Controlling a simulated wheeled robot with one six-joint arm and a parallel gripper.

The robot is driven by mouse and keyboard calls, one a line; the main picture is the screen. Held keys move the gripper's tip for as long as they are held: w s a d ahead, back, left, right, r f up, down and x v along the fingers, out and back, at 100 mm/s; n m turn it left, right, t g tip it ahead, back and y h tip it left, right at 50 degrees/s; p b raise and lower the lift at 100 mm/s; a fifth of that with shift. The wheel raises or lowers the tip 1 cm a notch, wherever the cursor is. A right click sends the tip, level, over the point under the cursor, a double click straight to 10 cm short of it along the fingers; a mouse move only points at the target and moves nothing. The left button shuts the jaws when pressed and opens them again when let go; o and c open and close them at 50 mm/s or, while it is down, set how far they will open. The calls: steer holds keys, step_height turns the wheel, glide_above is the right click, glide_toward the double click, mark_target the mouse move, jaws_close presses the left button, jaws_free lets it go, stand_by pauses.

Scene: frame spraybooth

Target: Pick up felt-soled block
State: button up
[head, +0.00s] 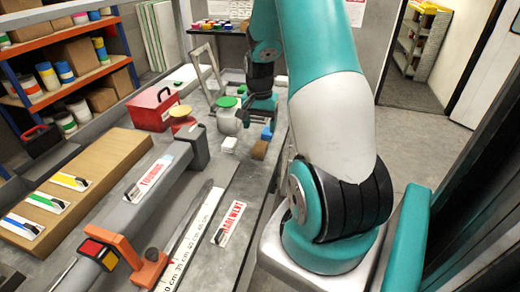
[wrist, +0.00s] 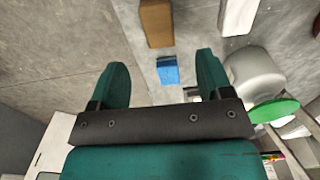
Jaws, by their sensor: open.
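A brown block (head: 259,149) lies on the grey bench near its right edge; it also shows at the top of the wrist view (wrist: 157,22). A small blue block (head: 267,132) lies close to it, and in the wrist view (wrist: 167,72) it appears between my fingers and the brown block. A white block (head: 229,144) lies to the left.
A grey jar (head: 229,122) with a green lid (wrist: 274,110) stands right beside my gripper. A red toolbox (head: 153,108), a grey rail (head: 140,185) and a ruler (head: 190,240) lie left on the bench.

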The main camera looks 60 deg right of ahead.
mark_target(260, 146)
step_height(260, 146, down, 4)
steer(key=shift+r, duration=0.15)
steer(key=shift+s+a+f+p, duration=0.1)
steer(key=shift+f+p, duration=0.4)
steer(key=shift+f, duration=0.85)
steer(key=shift+a+f+p, duration=0.1)
steer(key=shift+f+p, duration=0.4)
steer(key=shift+f, duration=0.85)
steer(key=c, duration=1)
